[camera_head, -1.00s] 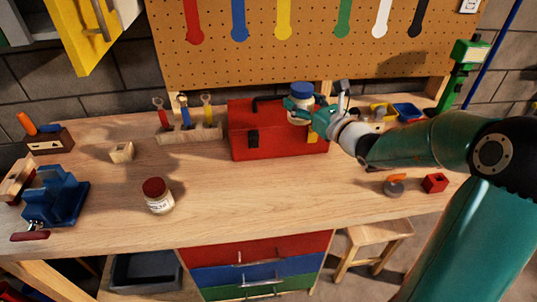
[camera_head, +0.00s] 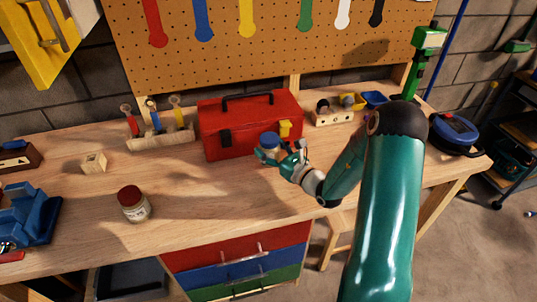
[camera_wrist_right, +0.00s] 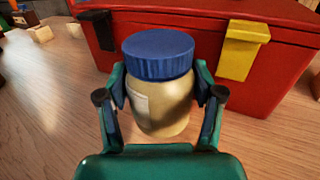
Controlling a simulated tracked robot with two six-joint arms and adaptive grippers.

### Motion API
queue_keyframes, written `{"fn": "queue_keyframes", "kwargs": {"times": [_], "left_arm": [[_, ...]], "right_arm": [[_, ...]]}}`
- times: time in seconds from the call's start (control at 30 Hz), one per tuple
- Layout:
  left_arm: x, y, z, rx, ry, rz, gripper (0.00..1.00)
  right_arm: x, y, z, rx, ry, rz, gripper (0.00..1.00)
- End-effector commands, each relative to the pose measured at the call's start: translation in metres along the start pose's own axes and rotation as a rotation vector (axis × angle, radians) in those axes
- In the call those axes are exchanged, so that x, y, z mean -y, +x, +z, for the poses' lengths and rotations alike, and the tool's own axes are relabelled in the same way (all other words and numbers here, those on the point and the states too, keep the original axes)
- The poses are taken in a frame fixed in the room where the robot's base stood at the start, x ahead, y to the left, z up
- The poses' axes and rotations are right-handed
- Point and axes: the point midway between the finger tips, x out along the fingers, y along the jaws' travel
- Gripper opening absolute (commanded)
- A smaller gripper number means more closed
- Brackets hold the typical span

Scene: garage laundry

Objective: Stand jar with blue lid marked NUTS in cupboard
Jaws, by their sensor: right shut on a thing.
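The jar with the blue lid (camera_head: 268,141) is held in my right gripper (camera_head: 280,160), in front of the red toolbox. In the right wrist view the jar (camera_wrist_right: 160,100) is upright between both fingers, with a pale body and part of a label at its left side; its wording cannot be read. My right gripper (camera_wrist_right: 160,108) is shut on it. Whether the jar touches the bench is unclear. The yellow cupboard door (camera_head: 38,45) stands open at the upper left; little of the cupboard inside shows. My left gripper is not in view.
The red toolbox (camera_head: 248,124) stands right behind the jar. A jar with a dark red lid (camera_head: 133,204) stands on the bench (camera_head: 200,210) at left. A wooden tool rack (camera_head: 160,137), a small wooden block (camera_head: 93,163) and a blue vise (camera_head: 30,217) are further left. The front middle is clear.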

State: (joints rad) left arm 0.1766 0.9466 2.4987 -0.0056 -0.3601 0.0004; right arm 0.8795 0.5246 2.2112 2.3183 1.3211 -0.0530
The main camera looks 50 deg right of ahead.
Motion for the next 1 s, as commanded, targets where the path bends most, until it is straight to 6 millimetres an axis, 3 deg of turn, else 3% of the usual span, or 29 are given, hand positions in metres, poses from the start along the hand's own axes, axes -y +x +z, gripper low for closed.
{"fn": "queue_keyframes", "kwargs": {"times": [0.17,0.5,0.53,0.6,0.7,1.0], "left_arm": [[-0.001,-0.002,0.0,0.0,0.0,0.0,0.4],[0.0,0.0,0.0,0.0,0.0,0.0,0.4],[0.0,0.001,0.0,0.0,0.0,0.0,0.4],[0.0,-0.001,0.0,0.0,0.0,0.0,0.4],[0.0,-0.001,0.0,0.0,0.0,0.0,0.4],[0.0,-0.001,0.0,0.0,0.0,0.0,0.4]], "right_arm": [[0.0,0.0,-0.021,0.001,0.001,-0.001,0.11],[0.001,0.0,-0.025,0.003,0.0,-0.001,0.11],[0.0,0.0,-0.026,0.0,0.0,-0.001,0.68],[0.0,0.0,-0.025,0.0,0.001,-0.001,0.8],[0.0,0.0,-0.025,0.0,0.001,-0.001,0.92],[0.0,0.0,-0.024,0.0,0.0,-0.001,0.92]]}}
